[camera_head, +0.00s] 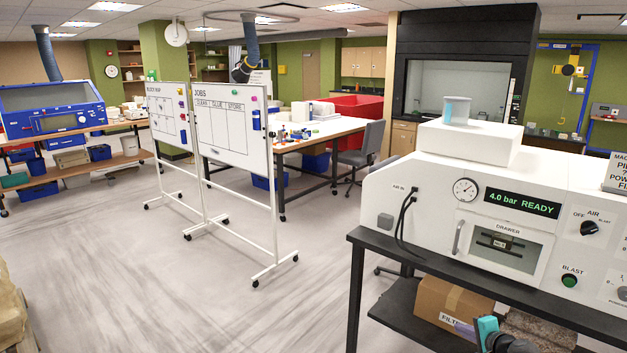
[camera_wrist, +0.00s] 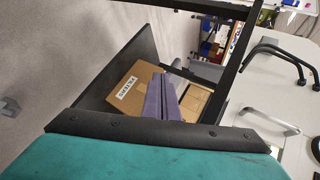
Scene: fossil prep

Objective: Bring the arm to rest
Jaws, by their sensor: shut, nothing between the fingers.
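My gripper (camera_wrist: 163,97) shows in the wrist view as two grey-purple fingers lying together, shut with nothing between them. Behind the fingers is a cardboard box (camera_wrist: 124,86) on a dark shelf, apart from them as far as I can tell. The teal part of my own arm fills the bottom of the wrist view.
The white blasting cabinet (camera_head: 434,227) stands on a dark bench (camera_head: 373,243) at right, with a cardboard box (camera_head: 446,301) on its lower shelf. Two wheeled whiteboards (camera_head: 231,148) stand at left centre. The floor (camera_head: 150,285) between is clear.

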